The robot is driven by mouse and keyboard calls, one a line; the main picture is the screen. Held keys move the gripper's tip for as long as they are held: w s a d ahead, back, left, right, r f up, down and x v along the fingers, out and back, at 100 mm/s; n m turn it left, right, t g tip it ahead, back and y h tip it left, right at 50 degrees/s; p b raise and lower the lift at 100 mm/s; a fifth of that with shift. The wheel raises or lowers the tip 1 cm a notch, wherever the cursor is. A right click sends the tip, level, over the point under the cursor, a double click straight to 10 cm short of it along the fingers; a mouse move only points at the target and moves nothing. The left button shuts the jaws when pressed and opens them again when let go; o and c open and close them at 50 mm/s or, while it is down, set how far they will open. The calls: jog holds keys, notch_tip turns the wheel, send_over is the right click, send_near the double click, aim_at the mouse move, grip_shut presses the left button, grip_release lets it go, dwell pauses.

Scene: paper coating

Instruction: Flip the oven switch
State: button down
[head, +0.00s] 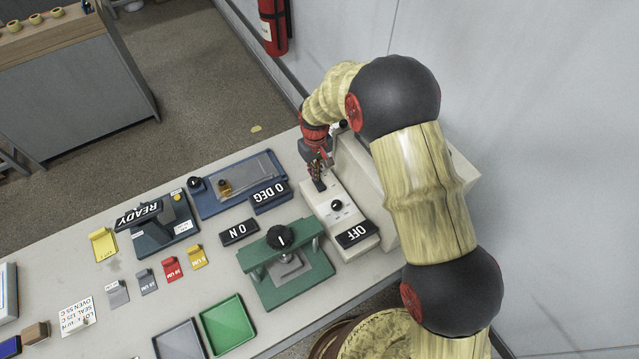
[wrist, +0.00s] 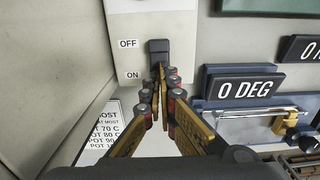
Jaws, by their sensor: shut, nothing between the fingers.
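The oven switch (wrist: 158,48) is a dark lever on a pale panel (wrist: 190,20). The panel is marked OFF above and ON below, and the lever shows between the two labels. My gripper (wrist: 161,76) is shut and empty, its tips at the lever's lower end; I cannot tell whether they touch it. In the head view my gripper (head: 319,170) is over the back part of the white oven unit (head: 324,207).
A blue device (head: 220,203) with a 0 DEG display (head: 269,196) stands left of the oven unit. A wall (head: 540,160) is on the right. A printed sheet (wrist: 98,130) shows in the wrist view.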

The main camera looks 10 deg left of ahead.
jog(key=shift+s+f, duration=0.1)
jog(key=shift+f, duration=0.25)
jog(key=shift+r+p, duration=1.65)
jog(key=shift+r, duration=1.9)
jog(key=s+d+r+m+t+b, duration=0.2)
jog(key=s+d+r+b, duration=0.5)
jog(key=s+d, duration=0.7)
jog(key=s+d+r+m+t+b, duration=0.3)
jog(key=s+d+r+m+b, duration=0.2)
jog(key=s+d+r, duration=0.6)
jog(key=shift+s+d+r+t+b, duration=0.3)
jog(key=shift+s+d+b, duration=0.65)
jog(key=shift+s+d, duration=0.5)
